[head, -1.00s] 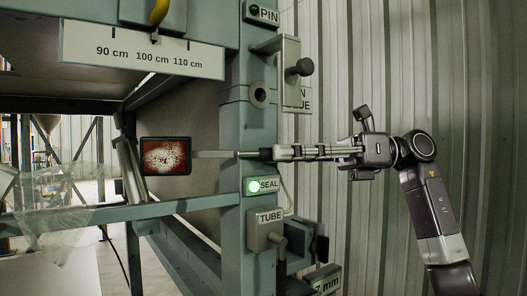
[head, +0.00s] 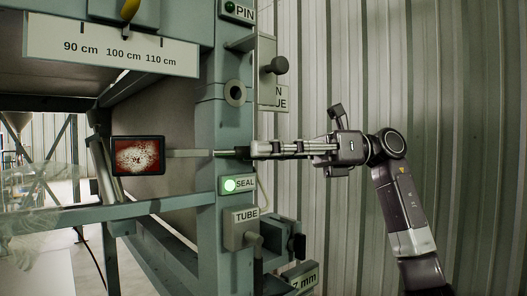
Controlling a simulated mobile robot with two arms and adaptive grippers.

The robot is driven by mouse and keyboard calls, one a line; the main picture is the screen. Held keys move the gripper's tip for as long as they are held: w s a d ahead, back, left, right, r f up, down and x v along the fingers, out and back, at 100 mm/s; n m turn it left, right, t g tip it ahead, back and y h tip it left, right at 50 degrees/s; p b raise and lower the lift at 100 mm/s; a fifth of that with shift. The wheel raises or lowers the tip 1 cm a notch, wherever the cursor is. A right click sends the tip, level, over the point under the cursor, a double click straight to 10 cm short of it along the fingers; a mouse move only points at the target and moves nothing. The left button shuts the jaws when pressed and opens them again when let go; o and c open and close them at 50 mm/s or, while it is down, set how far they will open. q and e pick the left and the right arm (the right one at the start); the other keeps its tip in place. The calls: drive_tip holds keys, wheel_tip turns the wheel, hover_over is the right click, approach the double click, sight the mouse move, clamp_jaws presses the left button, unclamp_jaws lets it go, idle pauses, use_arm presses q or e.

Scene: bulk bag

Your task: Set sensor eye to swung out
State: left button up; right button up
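A dark-framed panel (head: 138,156) with a red and white speckled face sits left of the green post. A thin pale rod (head: 190,154) runs from it across the post to a dark end piece (head: 241,153) on the right. I cannot tell for certain which part is the sensor eye. My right gripper (head: 256,149) comes in from the right. Its fingers are close together at the dark end piece and seem shut on it; the fingertips hide the contact. My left gripper is not in view.
The green post (head: 207,120) carries a lit SEAL lamp (head: 230,185), a dark PIN lamp (head: 230,7), a TUBE box (head: 241,229) and a black knob (head: 279,65). A scale plate (head: 110,48) hangs upper left. A corrugated wall (head: 450,90) stands behind my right arm.

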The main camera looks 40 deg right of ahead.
drive_tip(key=v, duration=0.8)
